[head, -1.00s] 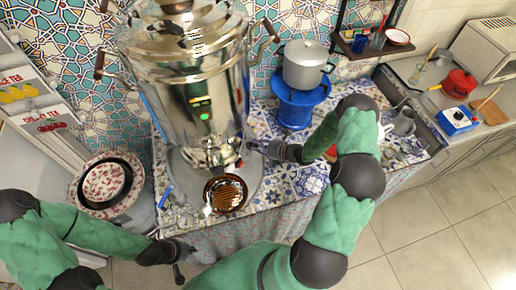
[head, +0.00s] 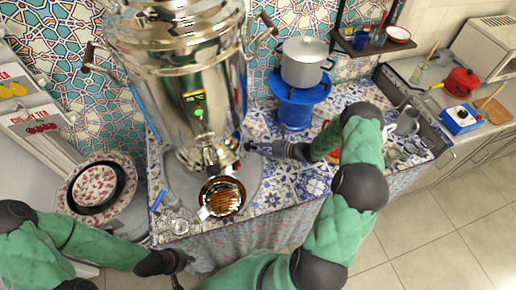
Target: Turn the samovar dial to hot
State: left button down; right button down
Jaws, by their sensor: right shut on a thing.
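The large silver samovar (head: 178,75) stands on the patterned counter at centre left. Its front has a small lit display (head: 194,97) and a green light (head: 199,113). My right gripper (head: 251,147) reaches in from the right to the samovar's lower right side and is shut on the dial there. The fingers hide the dial, so its setting cannot be read. My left gripper (head: 184,264) is low in the view, in front of the counter's edge. It is empty, with its fingers apart, well away from the samovar.
A grey pot (head: 304,63) stands on a blue burner (head: 294,106) to the right, behind my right forearm. Patterned plates (head: 115,218) lie at the left. The tiled counter (head: 284,187) has free room at the front right.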

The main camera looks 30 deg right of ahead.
jog(key=shift+s+f, duration=0.1)
jog(key=shift+f, duration=0.05)
jog(key=c, duration=1.1)
grip_release()
jog(key=shift+o, duration=0.2)
jog(key=v, duration=1.2)
